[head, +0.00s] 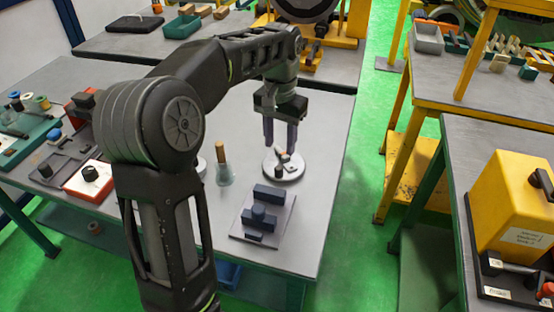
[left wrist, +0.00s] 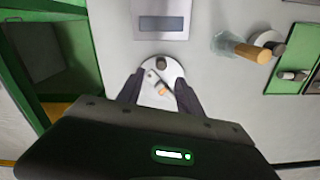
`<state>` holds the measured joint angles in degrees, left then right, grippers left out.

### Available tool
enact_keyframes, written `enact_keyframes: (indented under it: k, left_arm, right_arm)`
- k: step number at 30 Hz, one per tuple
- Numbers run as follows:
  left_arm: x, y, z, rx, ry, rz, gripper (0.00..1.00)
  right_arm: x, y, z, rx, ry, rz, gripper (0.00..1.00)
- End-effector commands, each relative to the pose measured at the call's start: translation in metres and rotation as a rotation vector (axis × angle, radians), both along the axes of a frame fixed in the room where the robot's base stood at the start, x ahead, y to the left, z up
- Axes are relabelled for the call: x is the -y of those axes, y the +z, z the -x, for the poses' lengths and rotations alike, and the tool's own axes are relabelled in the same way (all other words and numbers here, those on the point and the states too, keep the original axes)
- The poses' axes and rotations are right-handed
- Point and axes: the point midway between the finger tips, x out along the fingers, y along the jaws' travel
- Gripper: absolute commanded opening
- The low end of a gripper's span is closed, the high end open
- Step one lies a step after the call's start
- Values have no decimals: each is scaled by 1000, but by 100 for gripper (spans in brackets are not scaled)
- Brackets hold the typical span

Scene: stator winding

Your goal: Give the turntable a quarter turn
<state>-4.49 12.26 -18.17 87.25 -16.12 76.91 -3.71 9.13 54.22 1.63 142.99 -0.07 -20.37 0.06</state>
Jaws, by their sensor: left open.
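The turntable is a round white disc (head: 284,168) on the grey table, with a dark knob and a small pale piece on top. Whether the fingertips touch the disc cannot be told. My right gripper is not in view.
A grey plate with dark blue blocks (head: 262,212) lies in front of the turntable. A glass jar with a wooden-handled brush (head: 222,165) stands to the left. A red-and-white box with a black knob (head: 90,179) is farther left. The table's right edge is close to the turntable.

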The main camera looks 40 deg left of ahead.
Motion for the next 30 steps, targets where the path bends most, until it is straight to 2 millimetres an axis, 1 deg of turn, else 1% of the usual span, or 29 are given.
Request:
enact_keyframes:
  k: [4,8,16,21,24,30]
  left_arm:
    - [0,-4,0,-2,1,0,43]
    - [0,-15,0,-3,1,0,43]
    - [0,-57,1,-4,1,0,43]
    - [0,-74,1,-1,1,1,43]
    - [-1,-78,0,0,1,1,43]
    - [-1,-79,0,0,1,1,43]
  right_arm:
    - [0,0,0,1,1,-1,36]
    - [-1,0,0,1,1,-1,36]
    - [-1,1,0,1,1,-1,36]
    - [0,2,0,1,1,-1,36]
    - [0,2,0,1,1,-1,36]
    - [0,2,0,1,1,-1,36]
